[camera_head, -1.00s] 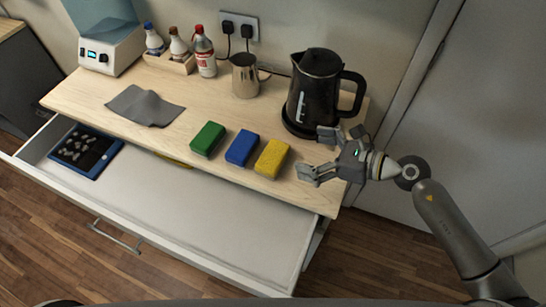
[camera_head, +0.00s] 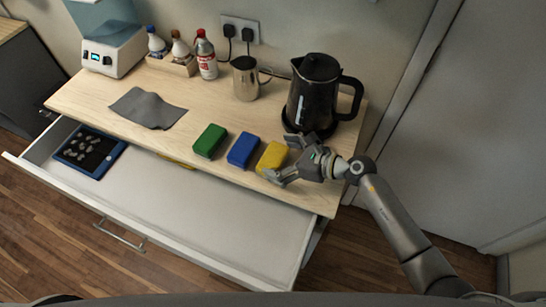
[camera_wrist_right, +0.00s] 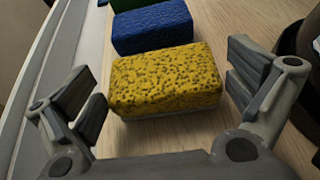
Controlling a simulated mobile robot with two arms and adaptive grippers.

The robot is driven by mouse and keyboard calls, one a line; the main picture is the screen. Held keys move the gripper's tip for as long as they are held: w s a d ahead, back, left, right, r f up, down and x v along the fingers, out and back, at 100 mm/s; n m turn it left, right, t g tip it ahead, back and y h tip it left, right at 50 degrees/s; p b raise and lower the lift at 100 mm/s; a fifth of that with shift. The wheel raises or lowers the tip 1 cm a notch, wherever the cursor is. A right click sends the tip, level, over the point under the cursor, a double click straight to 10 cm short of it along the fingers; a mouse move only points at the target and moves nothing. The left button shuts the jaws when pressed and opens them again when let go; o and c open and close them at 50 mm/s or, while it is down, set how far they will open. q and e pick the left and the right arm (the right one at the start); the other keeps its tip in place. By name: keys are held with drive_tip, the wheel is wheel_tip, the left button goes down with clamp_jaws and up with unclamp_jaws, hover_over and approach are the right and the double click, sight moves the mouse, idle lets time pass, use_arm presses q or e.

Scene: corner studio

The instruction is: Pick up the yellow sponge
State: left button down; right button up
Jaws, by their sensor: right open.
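The yellow sponge (camera_head: 271,157) lies on the wooden counter near its front edge, at the right end of a row of sponges. In the right wrist view the yellow sponge (camera_wrist_right: 167,78) sits between the two spread fingers, with a gap on each side. My right gripper (camera_head: 287,157) is open and empty around the sponge's near end, and it hides part of the sponge in the head view. In the right wrist view the open right gripper (camera_wrist_right: 168,95) shows both fingers. My left gripper is not in view.
A blue sponge (camera_head: 243,149) and a green sponge (camera_head: 210,140) lie left of the yellow one. A black kettle (camera_head: 314,95) stands close behind my right gripper. The open drawer (camera_head: 215,194) below holds a tablet (camera_head: 89,152). A grey cloth (camera_head: 147,107) lies at left.

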drive_tip(key=shift+w+a+f, duration=0.15)
drive_tip(key=shift+a, duration=0.15)
drive_tip(key=c, duration=0.6)
drive_tip(key=shift+o, duration=0.2)
